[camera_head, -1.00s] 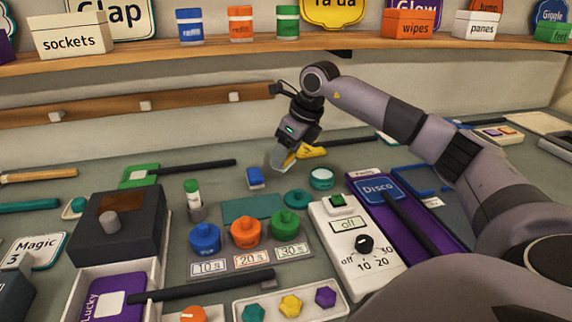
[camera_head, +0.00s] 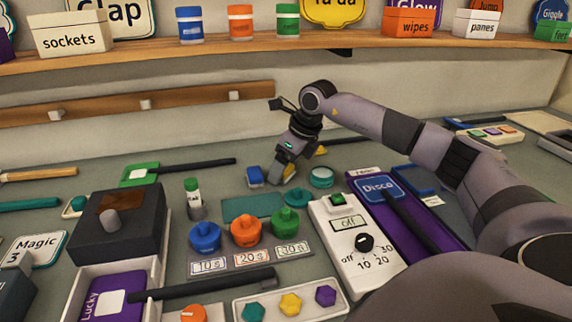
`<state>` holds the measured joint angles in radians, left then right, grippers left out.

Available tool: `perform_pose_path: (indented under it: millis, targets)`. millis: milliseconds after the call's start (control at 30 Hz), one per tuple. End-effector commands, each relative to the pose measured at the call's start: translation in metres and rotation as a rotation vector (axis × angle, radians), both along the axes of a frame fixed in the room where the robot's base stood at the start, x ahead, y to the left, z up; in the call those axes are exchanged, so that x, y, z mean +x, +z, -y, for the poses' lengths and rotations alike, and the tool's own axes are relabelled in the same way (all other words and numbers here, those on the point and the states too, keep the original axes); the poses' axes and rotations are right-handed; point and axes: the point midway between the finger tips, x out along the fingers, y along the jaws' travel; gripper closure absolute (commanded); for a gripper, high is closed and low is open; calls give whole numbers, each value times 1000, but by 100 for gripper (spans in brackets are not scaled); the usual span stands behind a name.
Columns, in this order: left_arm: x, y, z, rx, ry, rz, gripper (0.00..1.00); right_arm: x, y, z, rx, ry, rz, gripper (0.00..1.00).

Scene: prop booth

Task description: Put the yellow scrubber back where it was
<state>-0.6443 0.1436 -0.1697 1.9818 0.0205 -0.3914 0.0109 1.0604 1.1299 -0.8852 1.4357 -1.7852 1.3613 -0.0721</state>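My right gripper (camera_head: 283,174), on the arm coming in from the right, points down at the table just right of the blue scrubber (camera_head: 254,176). A small patch of the yellow scrubber (camera_head: 290,174) shows at its fingertips; the gripper hides most of it. The gripper appears shut on it, low by the table top; I cannot tell whether the scrubber touches the table. My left gripper is not in view.
A teal lidded jar (camera_head: 321,178) and a teal disc (camera_head: 298,197) stand close to the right gripper. A teal mat (camera_head: 253,206) lies in front. A yellow piece with a black handle (camera_head: 345,143) lies behind the gripper. A green-capped bottle (camera_head: 194,200) stands left.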

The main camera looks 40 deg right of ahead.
Motion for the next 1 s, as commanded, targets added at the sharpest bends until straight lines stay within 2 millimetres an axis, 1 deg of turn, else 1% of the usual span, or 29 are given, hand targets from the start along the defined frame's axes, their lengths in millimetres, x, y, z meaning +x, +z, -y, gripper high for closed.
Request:
perform_pose_path:
  millis: [133, 233, 500, 600, 700, 833, 1000]
  targets:
    - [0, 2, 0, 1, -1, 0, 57, -1, 7, 0, 0, 0, 2, 16]
    - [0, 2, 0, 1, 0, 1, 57, -5, 19, 2, 0, -1, 3, 16]
    - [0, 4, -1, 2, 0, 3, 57, -27, 74, 8, 0, -1, 5, 16]
    - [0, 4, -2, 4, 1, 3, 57, -34, 91, 10, 0, 1, 4, 16]
    - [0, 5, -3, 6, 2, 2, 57, -39, 103, 11, 0, 0, 3, 16]
    - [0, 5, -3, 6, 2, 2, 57, -43, 112, 12, 0, 0, 2, 16]
    - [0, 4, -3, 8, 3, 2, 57, -44, 115, 13, 0, 0, 0, 16]
